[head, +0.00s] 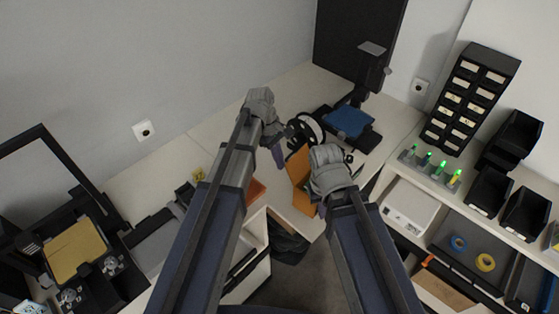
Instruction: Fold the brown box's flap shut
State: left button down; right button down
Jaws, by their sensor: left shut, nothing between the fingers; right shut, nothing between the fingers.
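The brown box (301,168) stands on the white worktop at the centre of the head view, with an orange-brown face showing between my two arms. My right forearm and wrist cover its right side, so I cannot tell how its flap stands. My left gripper (279,141) is shut and empty, just up and left of the box. My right gripper (335,160) is shut and empty at the box's right side; its fingertips are mostly hidden behind the wrist. I cannot tell whether either gripper touches the box.
A black-and-white round object (306,127) lies behind the box. A dark stand with a blue plate (348,121) is at the back right. A flat orange-brown piece (256,191) lies left of the box. A shelf with black bins (488,190) stands right. A black machine (75,250) stands left.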

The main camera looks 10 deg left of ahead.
aim_at(290, 170)
pick_arm(q)
jog(key=shift+s+d+p, duration=0.2)
jog(key=shift+s+d, duration=0.2)
jog(key=shift+d, duration=0.2)
jog(key=shift+s+d+p, duration=0.2)
jog(key=shift+s+d, duration=0.15)
jog(key=shift+d, duration=0.25)
jog(key=shift+s+d+r+p, duration=0.3)
jog(key=shift+d, duration=0.25)
jog(key=shift+s+d, duration=0.3)
jog(key=shift+d, duration=0.25)
jog(key=shift+s+d, duration=0.3)
jog(key=shift+d, duration=0.2)
jog(key=s+d+f+b, duration=0.3)
jog(key=d+f+b, duration=0.1)
jog(key=d, duration=0.1)
notch_tip(290, 170, up, 11)
jog(key=p, duration=1.1)
jog(key=shift+w+a+r, duration=0.15)
